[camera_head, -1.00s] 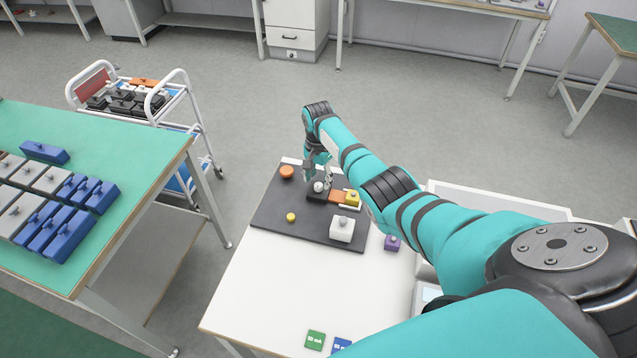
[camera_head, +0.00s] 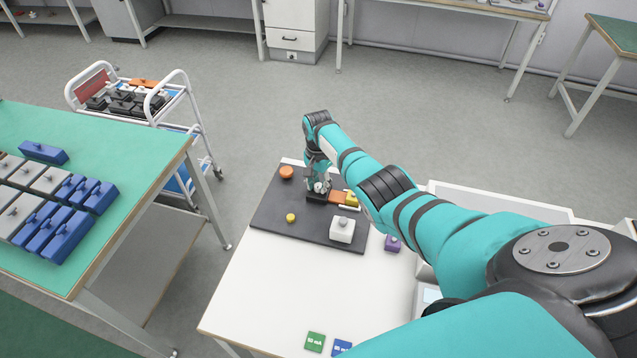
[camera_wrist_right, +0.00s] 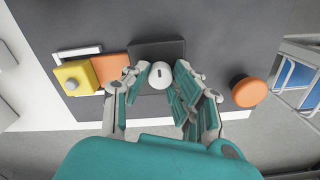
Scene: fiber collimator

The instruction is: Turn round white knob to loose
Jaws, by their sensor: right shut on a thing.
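The round white knob (camera_wrist_right: 160,74) sits on a small dark block (camera_wrist_right: 146,48) on the dark board, and in the right wrist view its top shows a short dark mark. My right gripper (camera_wrist_right: 160,82) reaches down from above with its fingers on both sides of the knob, shut on it. In the head view the knob (camera_head: 319,187) is partly hidden by my right gripper (camera_head: 318,181). My left gripper is not in view.
The dark board (camera_head: 265,215) lies on a white table. An orange knob (camera_head: 287,172), a yellow button (camera_head: 291,217), a white block (camera_head: 342,229) and a yellow block (camera_wrist_right: 76,77) stand on it around the gripper.

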